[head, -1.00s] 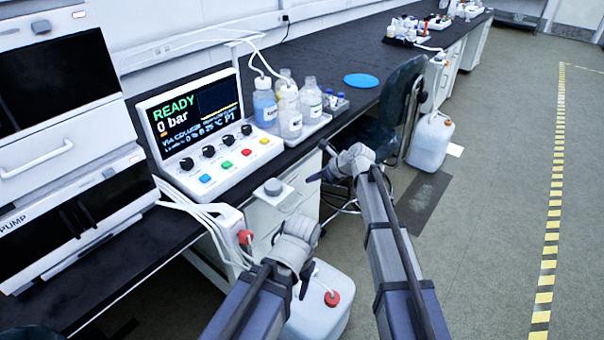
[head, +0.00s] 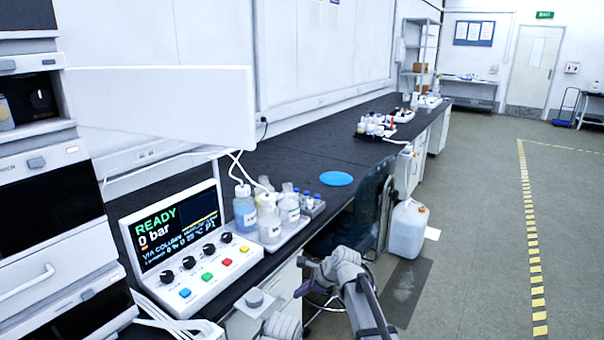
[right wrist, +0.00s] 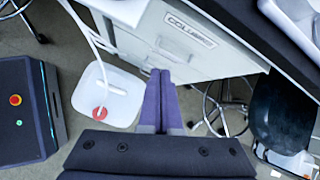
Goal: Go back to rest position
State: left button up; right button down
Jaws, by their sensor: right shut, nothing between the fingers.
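My right gripper (head: 300,290) is in the lower middle of the head view, in front of the bench and beside the chair. It is empty and clear of the bench. In the right wrist view its two purple-grey fingers (right wrist: 160,100) lie together, shut on nothing. Below them are the floor and a white cabinet front. Of my left arm only a grey wrist part shows at the bottom edge of the head view. Its gripper fingers are out of the picture.
A control box (head: 190,245) reading READY, 0 bar stands on the black bench beside bottles (head: 270,225) and a blue disc (head: 336,178). A chair (head: 350,220) and white canister (head: 408,228) stand by the bench. Another canister (right wrist: 115,88) is below.

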pick_arm(q)
notch_tip(320, 180, up, 17)
jog(key=p, duration=1.4)
jog(key=shift+p, duration=0.35)
pick_arm(e)
jog(key=s+d+r+n+g+h, duration=0.1)
jog(key=s+r+n, duration=0.3)
jog(key=s+n, duration=0.4)
jog(key=s+d+r+n+g+h, duration=0.1)
jog(key=s+d+r+n+h, duration=0.2)
jog(key=s+n, duration=0.5)
jog(key=s+d+r+n+g+h, duration=0.2)
jog(key=s+r+n, duration=0.3)
jog(key=s, duration=0.7)
jog(key=n+h, duration=0.1)
jog(key=n, duration=0.1)
jog(key=shift+d+r+n+h, duration=0.25)
jog(key=shift+d+n+h, duration=0.05)
jog(key=shift+n+h, duration=0.1)
pick_arm(q)
jog(key=shift+f, duration=0.1)
